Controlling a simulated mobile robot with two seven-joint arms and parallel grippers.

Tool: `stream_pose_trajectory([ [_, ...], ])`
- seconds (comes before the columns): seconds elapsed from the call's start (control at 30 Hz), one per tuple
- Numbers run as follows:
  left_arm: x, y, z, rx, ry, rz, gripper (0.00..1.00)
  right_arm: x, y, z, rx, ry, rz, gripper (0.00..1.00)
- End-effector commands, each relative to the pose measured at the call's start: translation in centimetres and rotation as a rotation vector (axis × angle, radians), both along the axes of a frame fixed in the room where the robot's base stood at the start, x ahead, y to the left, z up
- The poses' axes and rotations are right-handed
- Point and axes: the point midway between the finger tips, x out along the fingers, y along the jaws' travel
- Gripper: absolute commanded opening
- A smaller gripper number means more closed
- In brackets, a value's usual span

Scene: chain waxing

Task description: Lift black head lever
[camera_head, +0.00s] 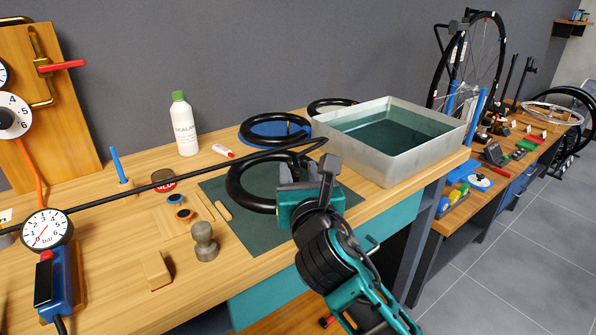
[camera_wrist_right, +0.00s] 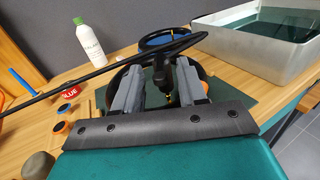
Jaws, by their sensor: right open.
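A black pump head (camera_wrist_right: 186,76) sits at the end of the black hose (camera_head: 225,164), seen in the right wrist view with a small brass-coloured piece below it. The head's lever cannot be told apart from the head. My right gripper (camera_head: 308,172) is open, with its two grey fingers reaching over the tube. In the wrist view the head shows between the fingers (camera_wrist_right: 158,78), nearer the right one; contact cannot be told. My left gripper is not in view.
A metal water tank (camera_head: 388,164) stands close right of my right gripper.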

Motion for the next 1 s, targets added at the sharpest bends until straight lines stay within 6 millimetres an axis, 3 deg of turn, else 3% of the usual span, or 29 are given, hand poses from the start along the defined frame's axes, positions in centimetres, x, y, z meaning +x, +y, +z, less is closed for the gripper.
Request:
stream_pose_trajectory([
  [0.2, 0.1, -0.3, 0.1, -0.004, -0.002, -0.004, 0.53, 1.6, 0.3, 0.0, 0.000, -0.001, 0.001, 0.41],
  [0.5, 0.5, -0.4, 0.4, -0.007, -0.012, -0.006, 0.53, 1.7, 0.3, 0.0, 0.000, 0.000, 0.001, 0.41],
  [0.93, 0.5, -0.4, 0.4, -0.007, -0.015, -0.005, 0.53, 1.7, 0.3, 0.0, 0.000, 0.000, 0.001, 0.00],
  [1.0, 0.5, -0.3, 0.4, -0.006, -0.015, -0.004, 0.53, 1.7, 0.3, 0.0, 0.000, 0.000, 0.001, 0.00],
])
